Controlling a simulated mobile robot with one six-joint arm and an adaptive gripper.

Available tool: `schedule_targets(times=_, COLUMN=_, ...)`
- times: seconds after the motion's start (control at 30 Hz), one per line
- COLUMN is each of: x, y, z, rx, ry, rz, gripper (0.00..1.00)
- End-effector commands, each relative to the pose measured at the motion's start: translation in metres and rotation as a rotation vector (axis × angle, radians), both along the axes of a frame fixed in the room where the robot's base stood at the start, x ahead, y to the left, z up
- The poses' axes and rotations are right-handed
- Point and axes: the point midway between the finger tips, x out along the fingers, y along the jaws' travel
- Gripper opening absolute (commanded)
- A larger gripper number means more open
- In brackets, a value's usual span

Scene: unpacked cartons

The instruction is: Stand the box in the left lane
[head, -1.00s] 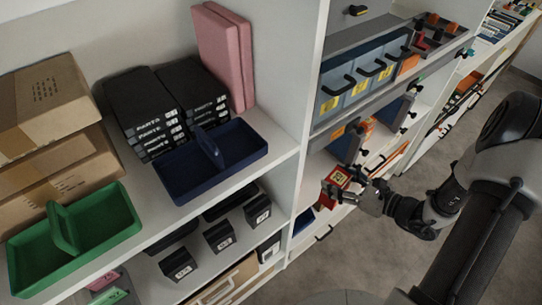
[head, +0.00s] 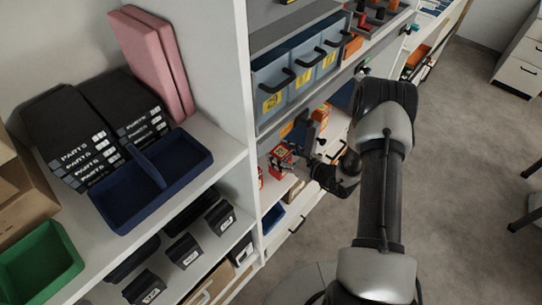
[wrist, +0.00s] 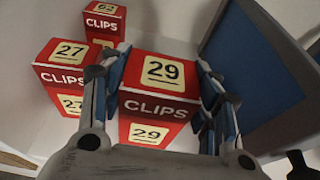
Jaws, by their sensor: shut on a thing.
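My gripper (wrist: 160,72) is shut on a red and white clips box (wrist: 158,105) marked 29, with a blue-padded finger on each side of it. The box looks upright; its foot is hidden. To its left in the wrist view stands a like box (wrist: 62,72) marked 27, with a smaller-looking box (wrist: 104,20) marked 62 behind it. In the head view my gripper (head: 299,156) and the held box (head: 280,158) are at the shelf opening below the clear bins. Lane edges cannot be made out.
A dark panel with a blue-grey face (wrist: 262,75) stands close on the right in the wrist view. Clear bins (head: 300,75) sit on the shelf above my gripper. A white upright (head: 243,110) bounds the opening on the left. A blue tray (head: 150,185) stands left of it.

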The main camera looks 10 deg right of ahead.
Motion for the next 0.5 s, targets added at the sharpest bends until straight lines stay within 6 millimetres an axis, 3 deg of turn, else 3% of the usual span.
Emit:
schedule_targets(times=0.2, x=0.03, y=0.022, z=0.0, rx=0.0, ry=-0.002, rz=0.003, gripper=0.22)
schedule_targets(times=0.37, x=0.034, y=0.024, z=-0.005, rx=0.002, ry=0.0, rz=-0.002, gripper=0.22)
schedule_targets(times=0.5, x=0.034, y=0.024, z=-0.025, rx=0.002, ry=0.0, rz=-0.002, gripper=0.22)
